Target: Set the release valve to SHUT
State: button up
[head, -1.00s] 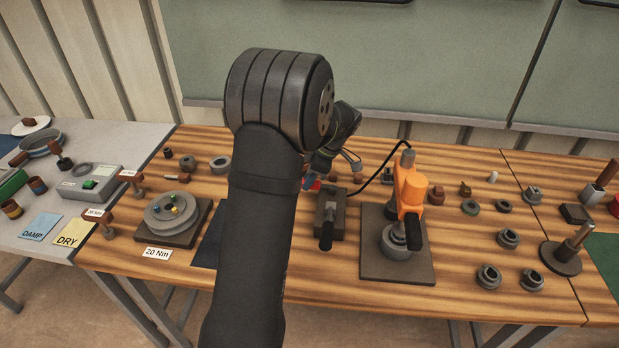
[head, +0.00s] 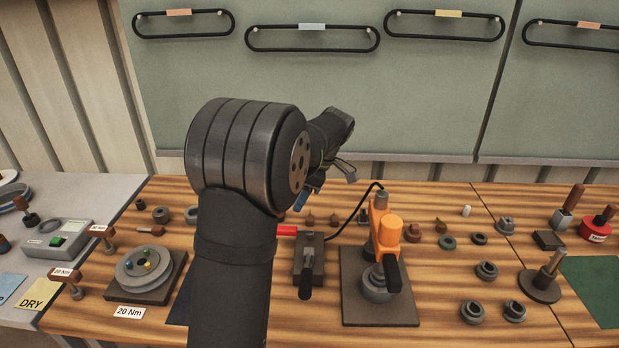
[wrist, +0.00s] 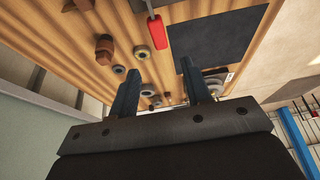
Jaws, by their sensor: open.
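A red lever (head: 287,230) sticks out to the left from the back of a dark pump block (head: 310,252) with a black handle; it looks like the release valve's handle. It also shows in the wrist view (wrist: 157,32), on a thin metal stem. No SHUT mark is readable. My gripper (head: 306,200) is mostly behind my arm in the head view, above the bench behind the lever. In the wrist view my gripper (wrist: 159,74) has its two blue-grey fingers apart with nothing between them. The lever lies beyond the fingertips, untouched.
An orange press (head: 386,240) stands right of the pump, joined by a black hose (head: 345,212). A round dial fixture (head: 145,265) is at the left. A dark sheet (wrist: 215,45) lies near the lever. Loose nuts and rings (head: 486,271) cover the right of the bench.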

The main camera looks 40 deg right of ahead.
aim_at(294, 232)
jog(key=v, duration=0.6)
jog(key=shift+r, duration=0.15)
jog(key=shift+s, duration=0.1)
dwell(0.4)
jog(key=x, duration=1.7)
